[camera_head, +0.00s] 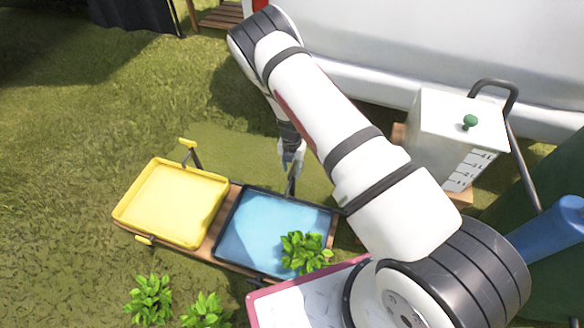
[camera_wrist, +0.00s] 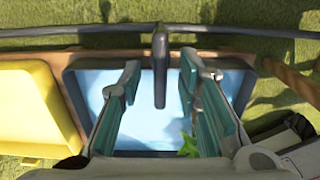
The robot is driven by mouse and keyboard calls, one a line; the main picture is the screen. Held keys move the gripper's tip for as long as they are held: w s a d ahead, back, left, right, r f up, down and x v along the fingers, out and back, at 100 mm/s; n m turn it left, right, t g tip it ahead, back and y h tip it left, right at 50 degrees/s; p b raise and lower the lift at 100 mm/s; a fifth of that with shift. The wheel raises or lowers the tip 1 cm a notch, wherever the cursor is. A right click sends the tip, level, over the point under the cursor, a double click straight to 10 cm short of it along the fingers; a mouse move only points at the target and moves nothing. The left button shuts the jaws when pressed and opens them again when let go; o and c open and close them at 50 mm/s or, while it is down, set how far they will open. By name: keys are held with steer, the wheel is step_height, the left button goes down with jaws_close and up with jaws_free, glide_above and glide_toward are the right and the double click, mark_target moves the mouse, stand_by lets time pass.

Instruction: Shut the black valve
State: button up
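In the wrist view, a black lever (camera_wrist: 160,72), which looks like the black valve's handle, hangs from a dark horizontal pipe (camera_wrist: 60,31) above the blue tray (camera_wrist: 75,92). My gripper (camera_wrist: 160,62) is open, with one teal finger on each side of the lever. Visible gaps separate both fingers from it. In the head view, my gripper (camera_head: 291,152) points down at the back edge of the blue tray (camera_head: 262,235). A thin dark upright part (camera_head: 292,184) shows just below the fingers. The arm hides much of the area to the right.
A yellow tray (camera_head: 172,203) stands left of the blue one, with a yellow handle (camera_head: 187,143) behind it. A leafy plant (camera_head: 304,252) overlaps the blue tray's front right. A white box (camera_head: 440,130) with a green knob (camera_head: 470,121) stands at right. Grass lies open at left.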

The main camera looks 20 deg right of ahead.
steer(key=shift+c, duration=0.6)
jaws_close()
steer(key=shift+m, duration=0.3)
steer(key=shift+m+p, duration=0.8)
steer(key=shift+p, duration=0.2)
steer(key=m+p, duration=0.1)
steer(key=m, duration=0.2)
steer(key=shift+m, duration=0.4)
steer(key=m+p, duration=0.1)
steer(key=m, duration=1)
steer(key=shift+m, duration=0.4)
